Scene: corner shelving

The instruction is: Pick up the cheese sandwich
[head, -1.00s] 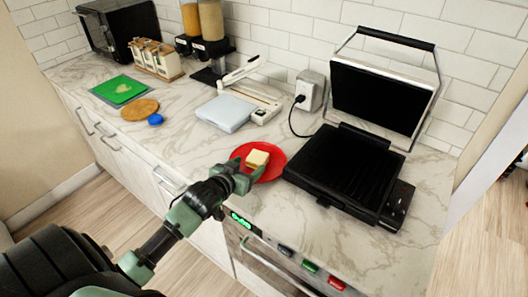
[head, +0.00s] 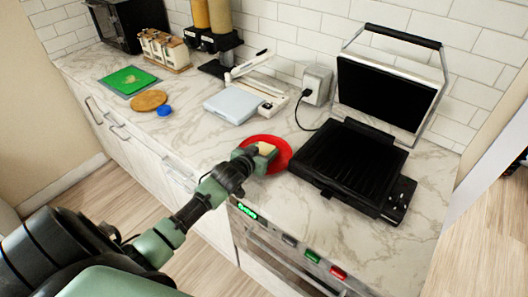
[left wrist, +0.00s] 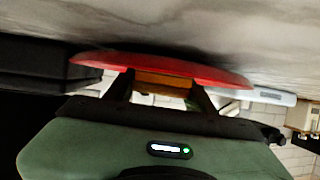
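The cheese sandwich (head: 266,149) is a small pale yellow block on a red plate (head: 280,158) near the counter's front edge. My left gripper (head: 258,153) is low at the plate's left side, right at the sandwich and partly covering it. In the left wrist view, which is upside down, the sandwich (left wrist: 163,79) shows as an orange-brown strip between my two spread fingers (left wrist: 163,92), with the red plate (left wrist: 225,75) behind it. The fingers are wide apart, one on each side; whether they touch the sandwich is unclear. My right gripper is not in view.
A black panini press (head: 350,165) with a raised lid stands close to the plate's right. A white scale-like slab (head: 232,106), a blue cap (head: 164,110), a round wooden board (head: 149,100) and a green board (head: 128,80) lie to the left. Marble counter between is clear.

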